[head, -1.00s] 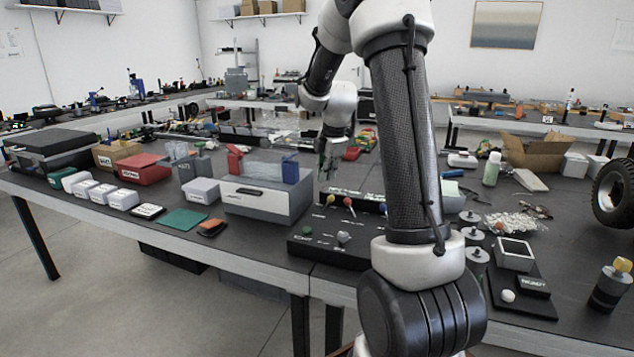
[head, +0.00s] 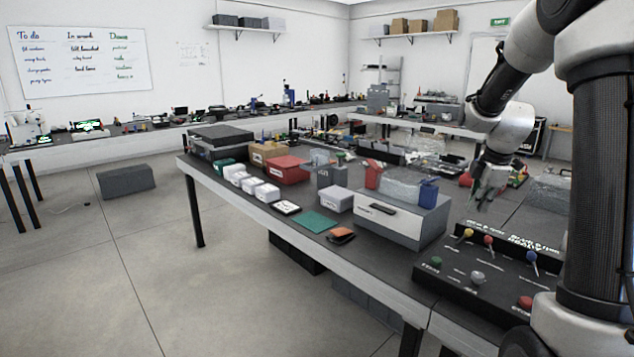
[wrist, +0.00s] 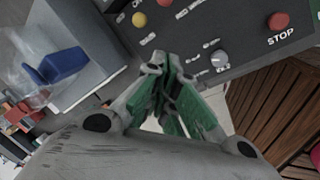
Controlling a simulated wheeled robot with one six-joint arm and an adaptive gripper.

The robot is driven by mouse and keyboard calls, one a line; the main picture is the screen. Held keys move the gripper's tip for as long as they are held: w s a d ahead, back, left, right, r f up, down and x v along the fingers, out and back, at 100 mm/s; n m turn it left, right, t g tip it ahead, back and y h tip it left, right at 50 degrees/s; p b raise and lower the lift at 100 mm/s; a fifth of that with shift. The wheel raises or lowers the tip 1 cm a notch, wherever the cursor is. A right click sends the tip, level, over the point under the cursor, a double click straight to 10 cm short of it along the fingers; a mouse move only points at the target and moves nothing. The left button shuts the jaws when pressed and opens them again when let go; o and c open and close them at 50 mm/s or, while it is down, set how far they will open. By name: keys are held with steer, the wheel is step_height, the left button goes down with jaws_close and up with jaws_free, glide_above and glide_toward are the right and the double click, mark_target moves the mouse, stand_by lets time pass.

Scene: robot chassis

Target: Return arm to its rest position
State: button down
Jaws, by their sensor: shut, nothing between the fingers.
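My gripper (head: 482,188) hangs above the table at the right of the head view, behind the control panel and right of the grey drawer box. In the wrist view my gripper (wrist: 172,85) shows its green-lined fingers together, with nothing held. The panel also shows in the head view (head: 500,290). My arm is bent, its upper link at the right edge of the head view.
A grey drawer box (head: 405,222) with a blue item (head: 428,193) on top stands left of the gripper. Bins, white boxes and a green mat (head: 314,222) line the table (head: 270,215). The floor (head: 130,260) at left is largely open. A whiteboard (head: 85,62) hangs on the wall.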

steer(key=s+a+r+m, duration=0.3)
steer(key=s+a+m, duration=0.1)
steer(key=s, duration=0.5)
steer(key=s+a+r+m, duration=0.3)
steer(key=s+m, duration=0.3)
steer(key=s, duration=0.4)
steer(key=s+a+r+m+t, duration=0.1)
steer(key=s+a+m, duration=0.4)
steer(key=s, duration=0.5)
steer(key=shift+a+r, duration=0.55)
steer(key=shift+r, duration=0.35)
